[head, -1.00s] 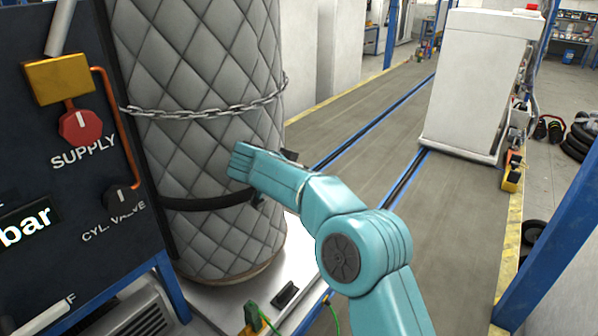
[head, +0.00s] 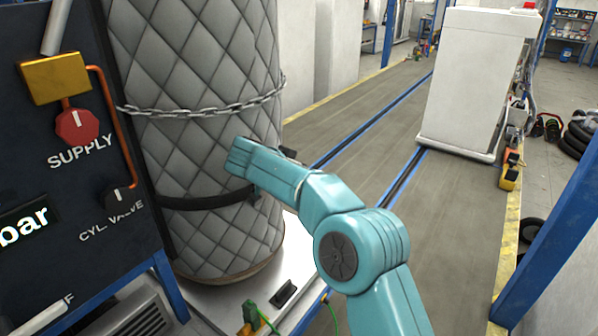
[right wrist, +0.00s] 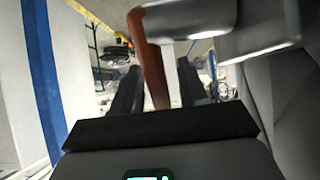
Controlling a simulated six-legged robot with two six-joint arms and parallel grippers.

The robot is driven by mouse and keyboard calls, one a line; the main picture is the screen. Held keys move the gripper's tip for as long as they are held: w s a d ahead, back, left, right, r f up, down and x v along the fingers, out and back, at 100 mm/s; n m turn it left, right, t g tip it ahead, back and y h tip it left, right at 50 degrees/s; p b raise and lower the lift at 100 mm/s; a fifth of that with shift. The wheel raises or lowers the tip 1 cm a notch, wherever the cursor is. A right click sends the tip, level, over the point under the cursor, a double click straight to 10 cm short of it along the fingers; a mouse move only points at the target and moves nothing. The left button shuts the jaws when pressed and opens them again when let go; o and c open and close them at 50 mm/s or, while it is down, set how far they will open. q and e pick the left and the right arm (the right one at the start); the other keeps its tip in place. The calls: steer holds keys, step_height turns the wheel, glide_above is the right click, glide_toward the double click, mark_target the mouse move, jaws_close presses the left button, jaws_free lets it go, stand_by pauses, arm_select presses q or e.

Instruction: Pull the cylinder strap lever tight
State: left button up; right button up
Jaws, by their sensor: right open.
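A tall cylinder in a grey quilted jacket (head: 205,125) stands upright beside the dark panel in the head view. A black strap (head: 205,203) goes round its lower part. My teal right arm crosses in front of the cylinder's right side and hides the strap's end and the lever there. In the right wrist view an orange-brown lever (right wrist: 150,60) hangs from a grey metal part (right wrist: 190,20). My right gripper (right wrist: 159,72) is open, with its two dark fingers on either side of the lever. I cannot tell whether they touch it. My left gripper is not in view.
A chain (head: 205,110) goes round the cylinder above the strap. The dark panel (head: 60,190) with the supply knob (head: 77,126) and cylinder valve knob (head: 120,199) stands close on the left. A white cabinet (head: 480,80) and blue post (head: 550,230) are at right. The floor between is clear.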

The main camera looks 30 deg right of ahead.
steer(key=v, duration=1.6)
steer(key=shift+b, duration=0.3)
steer(key=shift+r, duration=0.1)
